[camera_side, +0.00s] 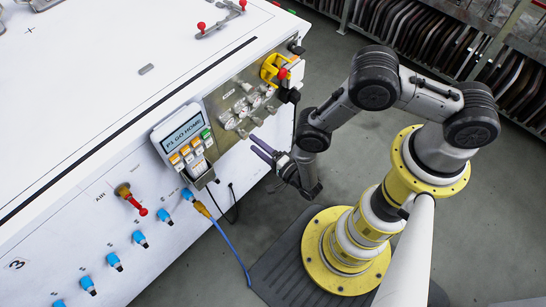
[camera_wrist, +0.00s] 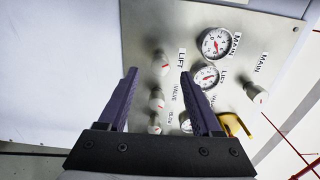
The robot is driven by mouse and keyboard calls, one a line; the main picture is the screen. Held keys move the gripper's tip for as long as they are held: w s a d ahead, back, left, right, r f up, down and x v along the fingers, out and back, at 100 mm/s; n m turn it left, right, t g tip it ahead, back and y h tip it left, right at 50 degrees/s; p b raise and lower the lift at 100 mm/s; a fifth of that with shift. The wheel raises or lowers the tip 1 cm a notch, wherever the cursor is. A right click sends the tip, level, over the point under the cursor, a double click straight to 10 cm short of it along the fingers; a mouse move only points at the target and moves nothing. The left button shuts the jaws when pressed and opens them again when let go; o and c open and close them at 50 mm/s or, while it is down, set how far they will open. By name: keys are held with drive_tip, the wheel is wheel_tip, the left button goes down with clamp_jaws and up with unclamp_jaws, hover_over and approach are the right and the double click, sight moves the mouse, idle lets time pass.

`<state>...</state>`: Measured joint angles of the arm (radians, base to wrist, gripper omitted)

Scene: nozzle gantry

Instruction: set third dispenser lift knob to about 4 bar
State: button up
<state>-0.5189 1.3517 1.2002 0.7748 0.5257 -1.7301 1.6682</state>
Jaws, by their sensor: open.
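The metal control panel (camera_wrist: 140,32) fills the upper middle of the wrist view, with round gauges and small knobs. A knob (camera_wrist: 163,65) beside a LIFT label shows between my fingertips, apart from them. My gripper (camera_wrist: 158,73) is open and empty, pointing at the panel. Below that knob are a second knob (camera_wrist: 156,100) beside a VALVE label and a third knob (camera_wrist: 154,126). A white gauge (camera_wrist: 207,77) sits right of my right finger. Its reading is too small to tell. In the side view my gripper (camera_side: 258,147) is just in front of the panel (camera_side: 221,109).
A MAIN gauge (camera_wrist: 215,42) and a MAIN knob (camera_wrist: 258,93) lie to the right. A yellow bracket (camera_side: 271,67) sticks out at the panel's far end. A pendant display (camera_side: 182,130) hangs at the near end, with cables below. Open floor lies around my base.

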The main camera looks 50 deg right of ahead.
drive_tip(key=s, duration=0.8)
drive_tip(key=shift+s, duration=0.2)
